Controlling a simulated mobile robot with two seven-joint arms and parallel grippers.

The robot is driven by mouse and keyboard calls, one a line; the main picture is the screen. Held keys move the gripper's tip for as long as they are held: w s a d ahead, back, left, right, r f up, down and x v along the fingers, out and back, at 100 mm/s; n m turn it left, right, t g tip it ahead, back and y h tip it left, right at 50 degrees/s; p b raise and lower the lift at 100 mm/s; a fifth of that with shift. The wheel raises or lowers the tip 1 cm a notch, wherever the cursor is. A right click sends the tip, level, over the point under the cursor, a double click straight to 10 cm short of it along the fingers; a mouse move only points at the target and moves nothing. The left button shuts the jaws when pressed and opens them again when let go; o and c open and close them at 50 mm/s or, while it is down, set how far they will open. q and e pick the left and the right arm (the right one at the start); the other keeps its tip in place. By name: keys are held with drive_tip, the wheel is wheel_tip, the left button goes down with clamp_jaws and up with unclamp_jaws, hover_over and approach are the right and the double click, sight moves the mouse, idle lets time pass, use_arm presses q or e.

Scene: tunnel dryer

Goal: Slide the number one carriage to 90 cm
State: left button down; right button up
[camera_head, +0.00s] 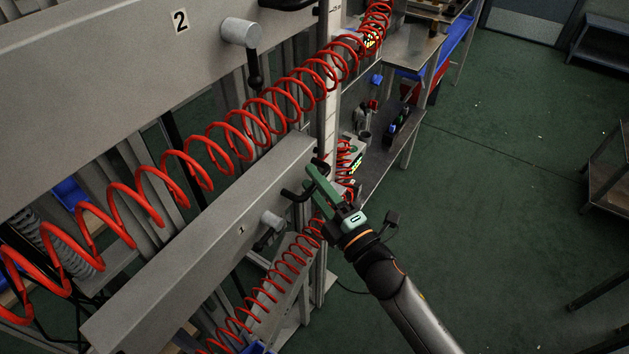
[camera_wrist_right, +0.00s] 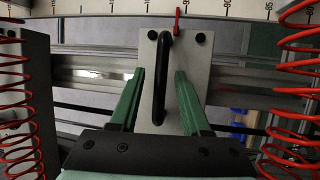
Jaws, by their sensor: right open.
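The number one carriage (camera_head: 200,255) is a long grey beam with a small "1" label, below the beam marked 2. A black bar handle (camera_head: 294,195) stands on its end. In the right wrist view the handle (camera_wrist_right: 161,90) is mounted on a pale plate (camera_wrist_right: 188,52). My right gripper (camera_head: 313,187) is open. Its green fingers stand on either side of the handle, with gaps visible on both sides. My left gripper is out of view.
The number two beam (camera_head: 110,75) with a grey knob (camera_head: 240,32) lies above. Red coiled hoses (camera_head: 225,135) run along both beams. A workbench (camera_head: 410,50) with items on its shelf stands beyond the rail. Green floor (camera_head: 480,200) at the right is open.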

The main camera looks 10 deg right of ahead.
clamp_jaws()
idle(0.4)
idle(1.1)
